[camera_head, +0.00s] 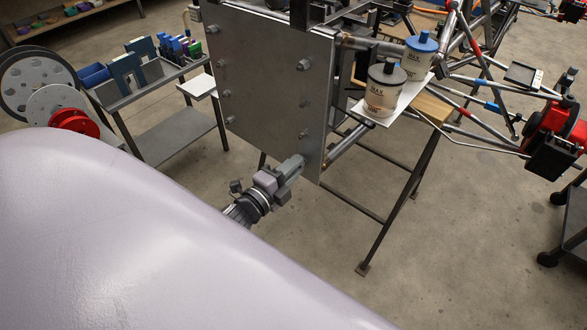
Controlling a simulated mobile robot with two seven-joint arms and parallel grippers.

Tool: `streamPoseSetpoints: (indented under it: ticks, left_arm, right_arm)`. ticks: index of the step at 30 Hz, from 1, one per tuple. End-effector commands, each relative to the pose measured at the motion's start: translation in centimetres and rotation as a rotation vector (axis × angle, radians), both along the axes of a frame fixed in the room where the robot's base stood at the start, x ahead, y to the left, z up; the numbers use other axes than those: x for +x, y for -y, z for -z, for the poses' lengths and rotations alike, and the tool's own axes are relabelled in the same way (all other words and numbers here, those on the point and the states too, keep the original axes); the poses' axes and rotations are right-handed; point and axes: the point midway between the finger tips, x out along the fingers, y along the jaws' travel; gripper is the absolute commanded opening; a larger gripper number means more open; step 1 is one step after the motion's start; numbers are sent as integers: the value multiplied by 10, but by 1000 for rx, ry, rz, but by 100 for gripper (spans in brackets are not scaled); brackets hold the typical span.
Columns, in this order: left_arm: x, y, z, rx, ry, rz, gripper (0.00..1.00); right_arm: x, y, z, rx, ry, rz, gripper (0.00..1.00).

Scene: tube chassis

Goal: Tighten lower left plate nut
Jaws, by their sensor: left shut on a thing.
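The grey metal plate (262,72) stands upright in the middle of the view, on the front of the tube chassis. Several nuts on bolts show on its face, among them an upper right nut (304,65) and a lower left nut (229,119). My left gripper (291,167) is in front of the plate's lower edge, towards its lower right corner. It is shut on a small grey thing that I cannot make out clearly. Whether it touches the plate or a nut there is hidden by the fingers. My right gripper is not in view.
Two labelled cans (383,90) stand on a white board right of the plate. Chassis tubes (478,45) and a trestle (398,205) lie on the right. A grey tool cart (165,85) and reels (75,120) stand at left.

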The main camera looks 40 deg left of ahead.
Motion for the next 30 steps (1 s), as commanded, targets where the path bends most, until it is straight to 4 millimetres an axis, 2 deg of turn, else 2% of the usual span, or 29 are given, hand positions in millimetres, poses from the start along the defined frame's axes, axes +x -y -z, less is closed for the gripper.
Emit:
streamPoseSetpoints:
  ticks: [12, 27, 28, 30]
  left_arm:
    - [-2, 0, 3, 169, 6, 1, 0]
    - [-2, 0, 3, 187, 7, 1, 0]
    - [-2, 0, 3, 187, 6, 1, 22]
    - [-2, 0, 3, 187, 7, 1, 45]
  right_arm:
    - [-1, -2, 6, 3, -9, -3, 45]
    - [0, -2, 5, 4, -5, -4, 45]
    - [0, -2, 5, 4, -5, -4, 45]
    - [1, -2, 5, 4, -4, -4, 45]
